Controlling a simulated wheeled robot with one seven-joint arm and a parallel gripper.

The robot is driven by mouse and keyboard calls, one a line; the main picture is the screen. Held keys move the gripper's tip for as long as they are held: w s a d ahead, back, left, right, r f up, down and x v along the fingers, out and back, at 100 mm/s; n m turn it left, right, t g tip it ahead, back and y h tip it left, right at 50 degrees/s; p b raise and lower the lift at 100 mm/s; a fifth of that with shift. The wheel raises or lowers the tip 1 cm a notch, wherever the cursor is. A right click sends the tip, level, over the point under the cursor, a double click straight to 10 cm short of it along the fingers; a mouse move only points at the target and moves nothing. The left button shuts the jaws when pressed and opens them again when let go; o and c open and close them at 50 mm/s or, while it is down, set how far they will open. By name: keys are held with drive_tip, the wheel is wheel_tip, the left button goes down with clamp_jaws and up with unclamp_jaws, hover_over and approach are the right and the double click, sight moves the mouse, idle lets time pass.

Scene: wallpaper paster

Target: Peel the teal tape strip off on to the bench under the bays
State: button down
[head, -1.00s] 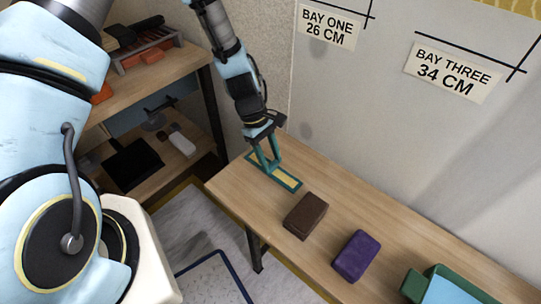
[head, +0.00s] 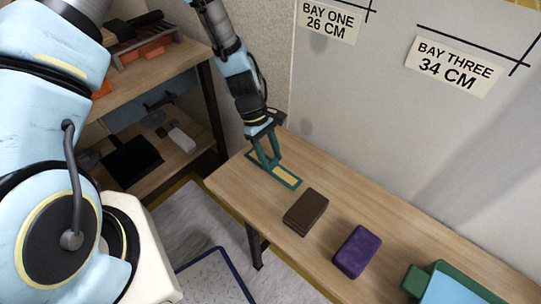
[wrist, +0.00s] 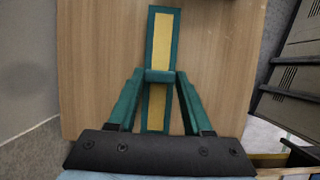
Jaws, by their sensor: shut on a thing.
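The teal tape strip (wrist: 162,45), with a yellow middle, is at the left end of the wooden bench (head: 240,187). It lies flat along the bench top in the head view (head: 289,179); I cannot tell whether it touches the wood all along. My gripper (wrist: 159,76) comes down from above with teal fingers that meet across the strip's middle. It is shut on the strip, and its fingertips in the head view (head: 270,164) are low over the bench. The fingers hide part of the strip. The bay labels, BAY ONE (head: 327,22) and BAY THREE (head: 453,67), are on the wall above.
A brown block (head: 305,212), a purple block (head: 357,252) and a green tray with a light blue inside (head: 440,269) stand along the bench to the right. A wooden shelf unit (head: 178,70) with tools is on the left. Bare wood surrounds the strip.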

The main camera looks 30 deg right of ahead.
drive_tip(key=shift+f, duration=0.45)
drive_tip(key=shift+c, duration=1.2)
unclamp_jaws()
drive_tip(key=shift+r, duration=0.1)
drive_tip(key=b+v, duration=0.1)
drive_tip(key=v, duration=0.9)
drive_tip(key=shift+w+r, duration=0.2)
drive_tip(key=shift+r, duration=0.1)
